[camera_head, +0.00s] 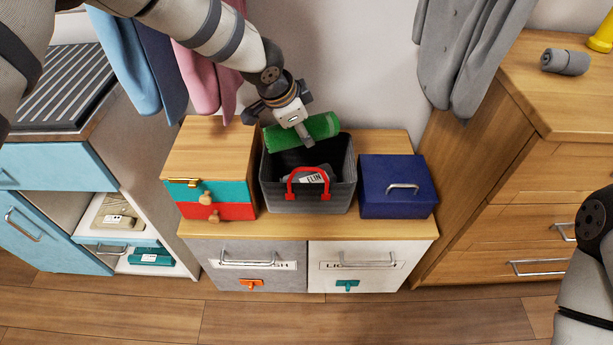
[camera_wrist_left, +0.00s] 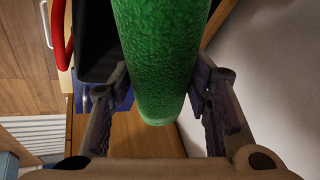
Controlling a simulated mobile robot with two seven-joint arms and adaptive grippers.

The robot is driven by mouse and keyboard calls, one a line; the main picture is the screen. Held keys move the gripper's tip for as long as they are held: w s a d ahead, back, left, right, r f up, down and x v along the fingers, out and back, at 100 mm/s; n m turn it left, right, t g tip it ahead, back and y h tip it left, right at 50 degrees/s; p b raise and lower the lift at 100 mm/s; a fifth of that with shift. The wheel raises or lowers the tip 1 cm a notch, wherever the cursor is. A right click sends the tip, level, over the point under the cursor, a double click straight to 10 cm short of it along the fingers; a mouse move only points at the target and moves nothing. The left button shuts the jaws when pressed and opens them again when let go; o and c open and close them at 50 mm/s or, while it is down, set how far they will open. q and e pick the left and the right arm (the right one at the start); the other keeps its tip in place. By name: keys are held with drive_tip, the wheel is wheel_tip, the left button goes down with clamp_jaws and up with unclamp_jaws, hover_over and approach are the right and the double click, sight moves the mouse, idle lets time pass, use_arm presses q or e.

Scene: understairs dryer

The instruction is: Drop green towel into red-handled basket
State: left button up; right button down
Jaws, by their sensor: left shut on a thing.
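The green towel (camera_head: 318,127) is rolled up. My left gripper (camera_head: 300,132) is shut on it and holds it over the back part of the red-handled basket (camera_head: 306,195). The towel also fills the middle of the left wrist view (camera_wrist_left: 160,60), between the two fingers. The basket is dark grey and open at the top, with a red handle (camera_head: 308,173) at its front. A grey item with a white label (camera_head: 312,178) shows inside it. The rest of the basket's inside is dark. My right gripper is out of view.
A wooden box with small drawers (camera_head: 212,150) stands left of the basket, and a blue lidded box (camera_head: 398,187) stands right of it. All stand on a low cabinet (camera_head: 308,229). Hanging clothes are near my left arm. A wooden dresser (camera_head: 520,160) is at the right.

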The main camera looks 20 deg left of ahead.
use_arm(q)
drive_tip(key=shift+f, duration=0.6)
drive_tip(key=o, duration=1.3)
drive_tip(key=v, duration=1.2)
